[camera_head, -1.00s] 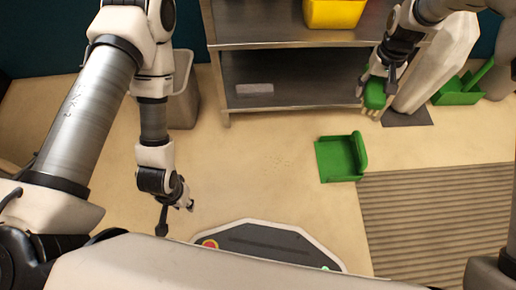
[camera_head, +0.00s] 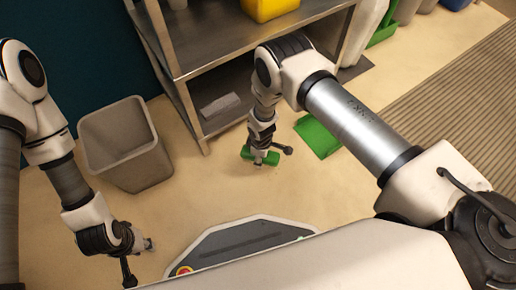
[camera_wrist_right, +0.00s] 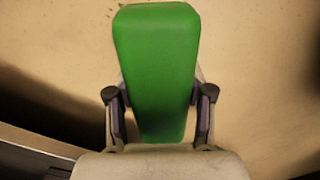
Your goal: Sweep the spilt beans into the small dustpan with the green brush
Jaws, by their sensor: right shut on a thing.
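My right gripper (camera_head: 264,152) is shut on the green brush (camera_head: 262,158), low over the floor in front of the metal shelf. In the right wrist view the brush's green top (camera_wrist_right: 157,70) sits between the two fingers and hides what lies under it. The green dustpan (camera_head: 316,137) lies on the floor to the right of the brush, partly hidden by my right arm. A few dark specks (camera_wrist_right: 118,9), perhaps beans, show at the top of the wrist view; the head view does not show the beans clearly. My left gripper (camera_head: 139,257) is open and empty at lower left.
A grey bin (camera_head: 118,160) stands left of the metal shelf (camera_head: 225,65), which carries a yellow container (camera_head: 268,8). Another green object (camera_head: 382,36) stands at the upper right. A ribbed mat (camera_head: 450,95) covers the floor on the right. The floor around the brush is clear.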

